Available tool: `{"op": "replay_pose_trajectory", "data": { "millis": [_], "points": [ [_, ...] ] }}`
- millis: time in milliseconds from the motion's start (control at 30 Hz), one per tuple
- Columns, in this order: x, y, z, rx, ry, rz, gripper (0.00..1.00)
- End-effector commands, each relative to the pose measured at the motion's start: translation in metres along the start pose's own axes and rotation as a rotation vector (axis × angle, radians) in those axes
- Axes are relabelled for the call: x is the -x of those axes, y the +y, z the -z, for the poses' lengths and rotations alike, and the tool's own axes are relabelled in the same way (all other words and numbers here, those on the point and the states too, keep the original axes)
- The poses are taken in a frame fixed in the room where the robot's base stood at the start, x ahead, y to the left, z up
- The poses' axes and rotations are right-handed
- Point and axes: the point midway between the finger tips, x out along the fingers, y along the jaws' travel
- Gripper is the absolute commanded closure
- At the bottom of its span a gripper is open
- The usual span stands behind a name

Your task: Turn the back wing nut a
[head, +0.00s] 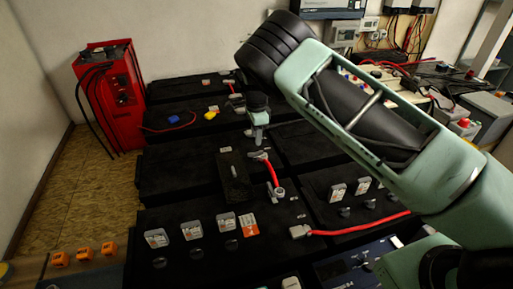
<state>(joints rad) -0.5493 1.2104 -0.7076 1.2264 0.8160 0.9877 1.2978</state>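My arm reaches in from the right, and its end hangs over the battery bank. My gripper (257,132) points down over the middle row, small and partly dark; its fingers are too small to tell open from shut. Just below it a short red cable (270,174) links two grey terminal ends, one at the back (258,156) and one nearer the front (278,192). I cannot make out a wing nut shape or its letter. Whether the gripper touches the back terminal is unclear.
Black batteries (175,172) fill the middle. A dark block (234,178) lies left of the red cable. Another red cable (360,228) runs across the front right. A red cabinet (108,97) stands at the left, with open floor (80,190) before it. Orange caps (84,254) sit front left.

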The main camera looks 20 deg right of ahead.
Motion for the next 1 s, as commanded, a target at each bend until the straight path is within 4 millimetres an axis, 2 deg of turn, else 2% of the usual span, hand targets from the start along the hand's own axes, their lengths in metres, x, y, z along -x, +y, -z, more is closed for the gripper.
{"op": "replay_pose_trajectory", "data": {
  "millis": [100,300,500,767,800,900,1000],
  "points": [
    [-0.025,0.001,0.001,0.001,0.003,-0.003,0.67],
    [-0.054,0.0,0.001,0.0,0.002,-0.001,0.67],
    [-0.067,0.0,0.0,0.0,0.0,0.0,0.67],
    [-0.069,0.0,0.0,0.0,0.0,0.0,0.67],
    [-0.069,0.0,0.0,0.0,0.0,0.0,0.73],
    [-0.069,0.0,0.0,0.0,0.0,0.0,1.0],
    [-0.069,0.0,0.0,0.0,0.0,0.001,1.0]
  ]
}}
